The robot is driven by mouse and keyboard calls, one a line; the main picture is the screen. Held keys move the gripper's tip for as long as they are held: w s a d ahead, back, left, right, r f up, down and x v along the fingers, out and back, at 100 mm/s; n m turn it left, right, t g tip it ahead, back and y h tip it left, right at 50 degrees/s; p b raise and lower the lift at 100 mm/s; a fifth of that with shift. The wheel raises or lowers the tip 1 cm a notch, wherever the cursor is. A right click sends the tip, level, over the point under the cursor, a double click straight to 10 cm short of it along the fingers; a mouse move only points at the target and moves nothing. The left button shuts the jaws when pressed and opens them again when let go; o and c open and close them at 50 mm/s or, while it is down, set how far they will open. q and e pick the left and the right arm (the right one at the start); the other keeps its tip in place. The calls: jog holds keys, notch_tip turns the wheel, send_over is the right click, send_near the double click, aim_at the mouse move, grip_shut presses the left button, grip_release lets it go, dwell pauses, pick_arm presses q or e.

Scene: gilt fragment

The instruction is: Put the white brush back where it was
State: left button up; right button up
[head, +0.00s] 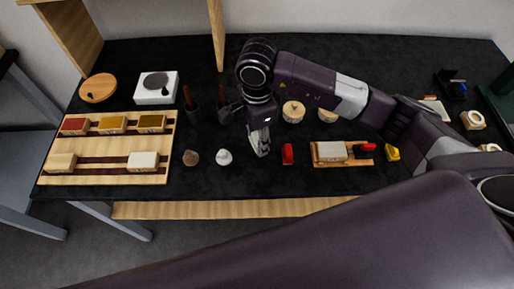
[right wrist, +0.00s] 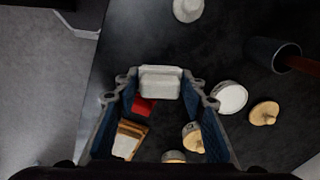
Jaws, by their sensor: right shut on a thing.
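My right gripper (head: 260,146) hangs over the black table, between a white rounded piece (head: 224,156) and a red block (head: 288,154). In the right wrist view my right gripper (right wrist: 160,84) is shut on a white blocky piece, which I take for the white brush (right wrist: 160,82); only its pale top and front show between the fingertips. In the head view the fingers mostly hide the held piece. I cannot tell whether it touches the table. My left gripper is in neither view.
A wooden rack (head: 104,179) with several coloured blocks lies at the left. A wooden board (head: 356,162) holds a pale block. Black table is bare near the front edge.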

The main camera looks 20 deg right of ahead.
aim_at(258, 159)
notch_tip(258, 159, down, 3)
notch_tip(258, 159, down, 3)
jog(key=shift+f+p, duration=0.2)
jog(key=shift+p, duration=0.6)
jog(key=shift+f, duration=0.35)
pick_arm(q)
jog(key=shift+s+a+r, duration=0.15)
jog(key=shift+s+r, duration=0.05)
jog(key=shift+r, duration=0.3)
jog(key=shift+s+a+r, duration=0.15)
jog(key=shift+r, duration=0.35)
pick_arm(e)
jog(key=shift+f, duration=0.15)
jog(key=o, duration=1.1)
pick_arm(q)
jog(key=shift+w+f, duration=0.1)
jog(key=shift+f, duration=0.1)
